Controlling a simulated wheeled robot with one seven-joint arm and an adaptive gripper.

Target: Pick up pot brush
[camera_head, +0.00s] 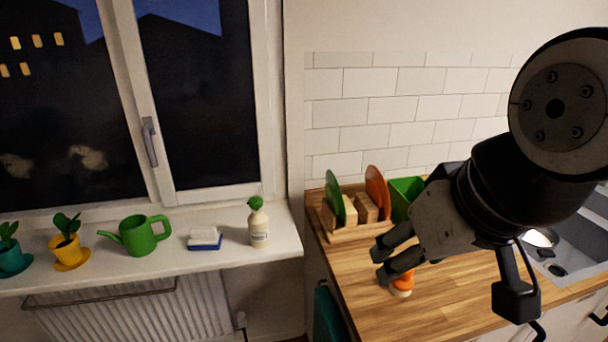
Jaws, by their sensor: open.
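A small round object with an orange top and a pale lower part, which looks like the pot brush (402,285), rests on the wooden counter (370,312). My gripper (380,264) is above the counter, just up and left of the brush in the picture. Its dark fingers are apart, with nothing seen between them. The lower finger hides part of the brush's top. I cannot tell whether the finger touches it.
A wooden rack (347,233) with green and orange boards and a green container (402,199) stand behind my gripper. A sink (560,255) is at the right. A soap bottle (259,224), sponge (204,239) and watering can (139,236) stand on the windowsill.

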